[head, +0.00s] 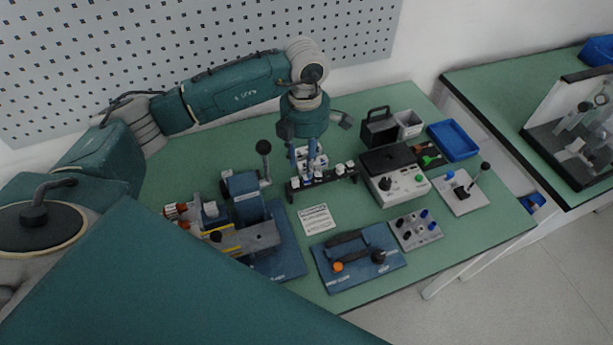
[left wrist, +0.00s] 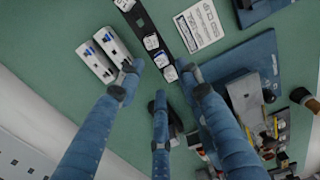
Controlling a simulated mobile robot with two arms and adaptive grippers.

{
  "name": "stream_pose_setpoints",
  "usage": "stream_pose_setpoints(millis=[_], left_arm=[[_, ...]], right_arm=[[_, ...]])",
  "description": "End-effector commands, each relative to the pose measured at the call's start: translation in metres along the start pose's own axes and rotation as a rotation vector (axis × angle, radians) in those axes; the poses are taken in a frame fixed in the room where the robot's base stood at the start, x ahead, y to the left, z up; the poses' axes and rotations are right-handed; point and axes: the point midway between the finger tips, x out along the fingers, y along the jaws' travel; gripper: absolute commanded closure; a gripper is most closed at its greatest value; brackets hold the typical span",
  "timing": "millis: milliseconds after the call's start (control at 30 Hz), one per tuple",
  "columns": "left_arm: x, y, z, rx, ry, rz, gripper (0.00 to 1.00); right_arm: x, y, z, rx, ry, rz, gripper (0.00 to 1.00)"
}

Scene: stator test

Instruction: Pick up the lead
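I cannot make out for certain which item is the lead. My left gripper (head: 303,165) points down over the back middle of the bench, close to a black rail (head: 325,180) with white labelled pieces. In the left wrist view its blue fingers (left wrist: 162,85) are spread apart with nothing visibly held between them. The rail (left wrist: 153,38) lies just beyond the fingertips, and two white blocks (left wrist: 105,55) lie beside it near the left finger. The fingers hide part of the rail's end. My right gripper is not in view.
A blue machine with an upright black-knobbed lever (head: 264,148) stands left of the gripper. A grey control box (head: 395,190) stands right, with a blue tray (head: 453,140) beyond. A white printed card (head: 317,219) and blue lever board (head: 358,258) lie in front. A pegboard (head: 190,60) is behind.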

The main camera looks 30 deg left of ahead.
Motion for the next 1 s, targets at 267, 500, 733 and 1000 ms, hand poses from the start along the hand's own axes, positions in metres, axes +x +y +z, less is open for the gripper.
stream_pose_setpoints(millis=[267, 500, 733, 1000], left_arm=[[0.03, -0.008, 0.0, 0.0, 0.004, -0.004, 0.64], [0.055, -0.007, 0.001, 0.001, 0.002, -0.003, 0.64], [0.055, -0.006, 0.001, 0.001, 0.0, -0.001, 0.74], [0.054, -0.006, 0.001, 0.0, 0.0, -0.001, 0.99]], right_arm=[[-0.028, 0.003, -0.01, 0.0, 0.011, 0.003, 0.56], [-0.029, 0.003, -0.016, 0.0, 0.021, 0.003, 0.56], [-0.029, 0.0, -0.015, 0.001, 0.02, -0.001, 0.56], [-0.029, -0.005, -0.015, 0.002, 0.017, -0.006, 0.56]])
